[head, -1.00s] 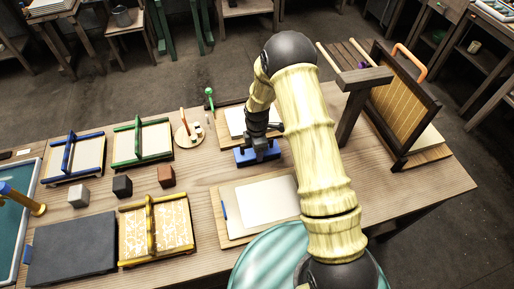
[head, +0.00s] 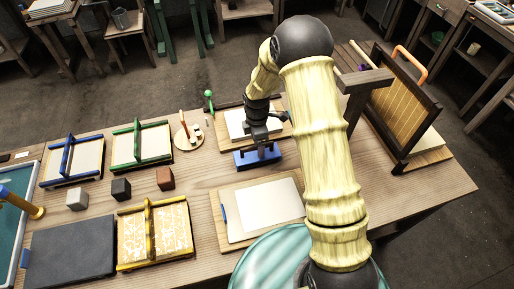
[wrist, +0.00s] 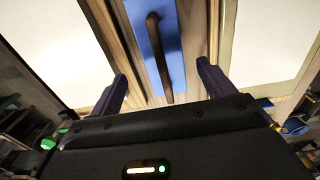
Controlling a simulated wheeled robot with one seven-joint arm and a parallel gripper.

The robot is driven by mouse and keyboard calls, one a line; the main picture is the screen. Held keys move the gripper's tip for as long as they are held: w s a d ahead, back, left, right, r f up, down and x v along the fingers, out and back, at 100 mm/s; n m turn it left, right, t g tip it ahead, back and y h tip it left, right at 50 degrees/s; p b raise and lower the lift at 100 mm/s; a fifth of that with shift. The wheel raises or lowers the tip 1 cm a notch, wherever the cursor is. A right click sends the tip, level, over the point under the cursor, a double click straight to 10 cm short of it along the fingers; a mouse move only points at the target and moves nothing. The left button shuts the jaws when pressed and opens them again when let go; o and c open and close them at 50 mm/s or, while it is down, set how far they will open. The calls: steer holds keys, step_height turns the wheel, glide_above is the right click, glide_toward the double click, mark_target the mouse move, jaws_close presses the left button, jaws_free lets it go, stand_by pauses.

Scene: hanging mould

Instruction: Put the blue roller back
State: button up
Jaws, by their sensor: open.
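The blue piece with a dark handle, seemingly the blue roller (head: 244,159), lies flat on the table between two boards with pale sheets. In the wrist view the blue roller (wrist: 160,45) shows its flat blue top and upright dark handle. My gripper (head: 258,143) is just above it. In the wrist view my gripper (wrist: 163,72) is open, one finger on each side of the handle with gaps between. The handle's lower end is close to the gripper's body; I cannot tell whether they touch.
A board with a white sheet (head: 268,205) lies in front; another sheet (head: 236,122) lies behind. Blue (head: 88,159), green (head: 154,144) and yellow (head: 172,232) framed screens lie left. A large upright frame (head: 402,100) stands right. A green-topped stick (head: 208,95) stands behind.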

step_height(320, 180, up, 7)
steer(key=shift+f+b, duration=0.2)
steer(key=shift+b, duration=0.2)
steer(key=shift+s+d+r, duration=0.1)
steer(key=shift+r, duration=0.05)
steer(key=s+d+r+m+t, duration=0.1)
steer(key=s+d+r+m, duration=0.4)
steer(key=s+m, duration=0.4)
steer(key=s+d+r+m+t, duration=0.1)
steer(key=s+d+r+m, duration=0.4)
steer(key=s+m, duration=0.5)
steer(key=shift+d+m+t, duration=0.3)
steer(key=shift+d+m, duration=0.1)
steer(key=shift+m, duration=0.2)
steer(key=shift+r, duration=0.1)
